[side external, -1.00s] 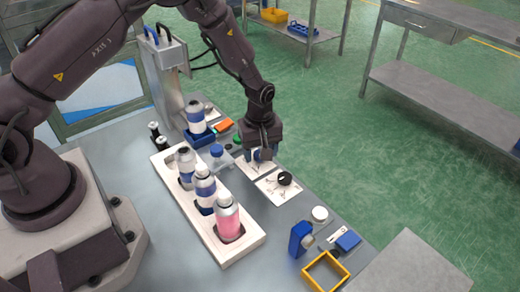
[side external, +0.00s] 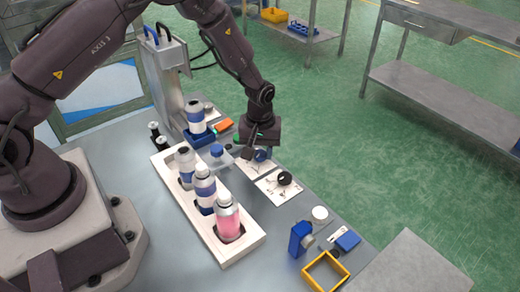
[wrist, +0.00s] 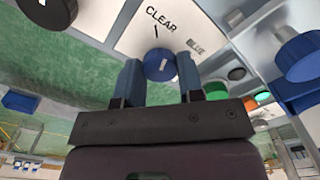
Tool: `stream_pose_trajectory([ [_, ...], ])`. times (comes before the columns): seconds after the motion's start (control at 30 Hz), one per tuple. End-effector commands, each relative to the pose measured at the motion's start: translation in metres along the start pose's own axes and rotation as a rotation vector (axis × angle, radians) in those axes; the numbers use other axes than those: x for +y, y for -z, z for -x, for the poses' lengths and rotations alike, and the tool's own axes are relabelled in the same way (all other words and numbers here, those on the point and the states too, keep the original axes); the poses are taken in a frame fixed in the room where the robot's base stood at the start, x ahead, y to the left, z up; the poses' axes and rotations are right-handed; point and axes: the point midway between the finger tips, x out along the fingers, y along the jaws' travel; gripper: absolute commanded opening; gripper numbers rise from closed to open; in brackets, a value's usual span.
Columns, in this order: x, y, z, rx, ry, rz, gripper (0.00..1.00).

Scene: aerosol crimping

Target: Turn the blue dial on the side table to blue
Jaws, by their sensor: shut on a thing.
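The blue dial (wrist: 158,65) sits on a white plate (wrist: 140,38) with the printed words CLEAR and BLUE. It stands between the two fingertips of my gripper (wrist: 160,78), which is shut on it. A small pale mark shows on the dial's face, but I cannot tell which word it points to. In the side view my gripper (side external: 255,153) reaches down to the dial (side external: 262,155), which is partly hidden by the fingers.
A second plate with a black knob (side external: 284,178) lies just nearer the camera. A white rack (side external: 242,254) of bottles stands to the left. A yellow frame (side external: 325,272) lies at the front.

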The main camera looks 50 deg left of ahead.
Motion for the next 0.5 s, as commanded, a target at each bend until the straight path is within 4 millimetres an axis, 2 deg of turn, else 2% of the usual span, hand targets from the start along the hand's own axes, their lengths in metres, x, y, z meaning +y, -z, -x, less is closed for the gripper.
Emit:
stream_pose_trajectory([
  [0.5,0.0001,0.0001,0.0009,-0.001,-0.001,-0.492,0.12],
])
